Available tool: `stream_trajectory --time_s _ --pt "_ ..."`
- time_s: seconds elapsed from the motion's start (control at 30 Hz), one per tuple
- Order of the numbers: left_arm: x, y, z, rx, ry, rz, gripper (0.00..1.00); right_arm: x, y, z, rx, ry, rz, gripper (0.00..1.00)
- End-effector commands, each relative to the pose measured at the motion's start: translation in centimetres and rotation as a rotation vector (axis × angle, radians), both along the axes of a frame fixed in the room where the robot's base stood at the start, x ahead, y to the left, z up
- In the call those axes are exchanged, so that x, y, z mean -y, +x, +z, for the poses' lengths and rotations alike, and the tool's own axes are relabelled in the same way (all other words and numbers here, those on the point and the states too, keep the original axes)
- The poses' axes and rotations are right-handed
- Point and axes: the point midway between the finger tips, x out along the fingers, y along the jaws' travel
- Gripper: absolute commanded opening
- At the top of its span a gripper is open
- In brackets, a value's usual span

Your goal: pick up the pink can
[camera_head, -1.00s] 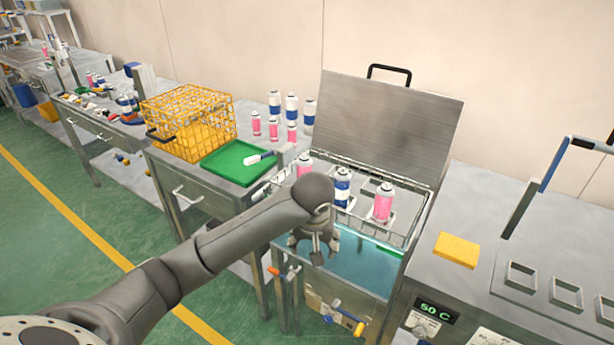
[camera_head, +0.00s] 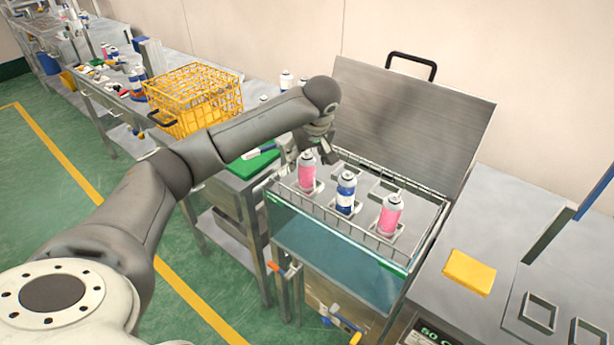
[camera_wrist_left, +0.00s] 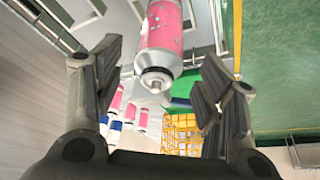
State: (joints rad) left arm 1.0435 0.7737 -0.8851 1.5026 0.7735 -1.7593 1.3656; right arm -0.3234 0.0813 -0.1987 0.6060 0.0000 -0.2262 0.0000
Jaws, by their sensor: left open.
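Two pink cans stand upright in the wire rack (camera_head: 335,217) over the water tank: one at the left (camera_head: 307,175) and one at the right (camera_head: 390,215). A blue and white can (camera_head: 346,192) stands between them. My left gripper (camera_head: 322,152) is open and empty, just above and behind the left pink can. In the left wrist view a pink can (camera_wrist_left: 162,42) with a silver top shows between the spread fingers of the gripper (camera_wrist_left: 160,75), apart from both. My right gripper is not in view.
The tank's metal lid (camera_head: 410,135) stands open behind the rack. A yellow wire basket (camera_head: 195,100) and a green tray (camera_head: 255,163) sit on the table to the left. A yellow block (camera_head: 469,272) lies on the right counter.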

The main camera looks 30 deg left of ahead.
Motion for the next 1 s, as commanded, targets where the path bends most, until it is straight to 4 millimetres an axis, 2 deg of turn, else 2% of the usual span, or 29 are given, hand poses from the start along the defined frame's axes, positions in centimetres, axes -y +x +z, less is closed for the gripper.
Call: stream_trajectory --time_s 0.13,0.3,0.4,0.7,0.83,1.0 --pt "-0.3 0.1 -1.0 -0.004 0.002 0.001 0.64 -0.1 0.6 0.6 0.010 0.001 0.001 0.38" --pt "-0.9 0.5 -3.3 -0.003 0.003 0.001 0.64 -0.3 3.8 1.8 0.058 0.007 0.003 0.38" --pt "-1.2 0.8 -4.6 -0.002 0.001 0.000 0.64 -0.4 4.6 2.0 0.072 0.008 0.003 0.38" --pt "-1.4 1.0 -5.3 0.001 0.001 -0.002 0.64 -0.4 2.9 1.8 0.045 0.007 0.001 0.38" --pt "-1.4 1.0 -5.2 0.001 0.001 -0.002 0.49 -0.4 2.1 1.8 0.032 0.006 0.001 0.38" --pt "-1.4 1.0 -5.2 0.001 0.001 -0.002 0.27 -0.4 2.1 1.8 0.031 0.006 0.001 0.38"
